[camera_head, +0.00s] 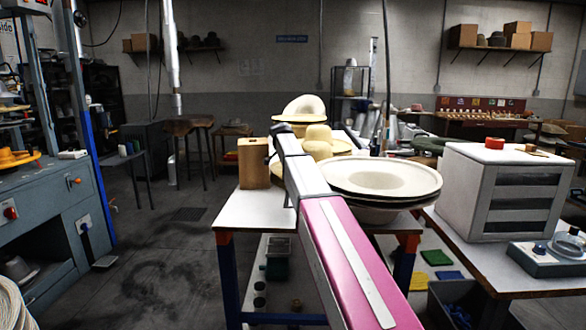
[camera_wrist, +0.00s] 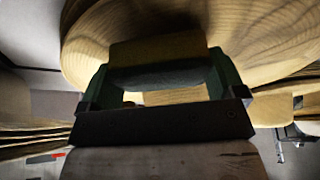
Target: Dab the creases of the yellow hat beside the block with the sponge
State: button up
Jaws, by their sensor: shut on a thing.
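My gripper (camera_wrist: 160,72) is shut on the sponge (camera_wrist: 157,76), a small block with a dark grey face and a tan part beyond it, in the wrist view. A broad, pale, wood-grained curved surface fills the view beyond the sponge; I cannot tell whether they touch. In the head view the yellow hat (camera_head: 318,142), with a rounded crown, sits on the white-topped table behind my arm, its brim partly covered. A tan wooden block (camera_head: 254,165) stands upright to its left. My gripper is hidden behind the arm in the head view.
A stack of cream wide-brimmed hats (camera_head: 385,177) stands on the right of the table (camera_head: 240,212). Another pale hat (camera_head: 304,106) rises behind. A grey drawer cabinet (camera_head: 500,190) is at right, a blue-grey machine (camera_head: 50,200) at left.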

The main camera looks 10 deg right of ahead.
jog(key=shift+f, duration=0.55)
dwell(1.5)
notch_tip(320, 180, up, 14)
dwell(1.5)
dwell(0.7)
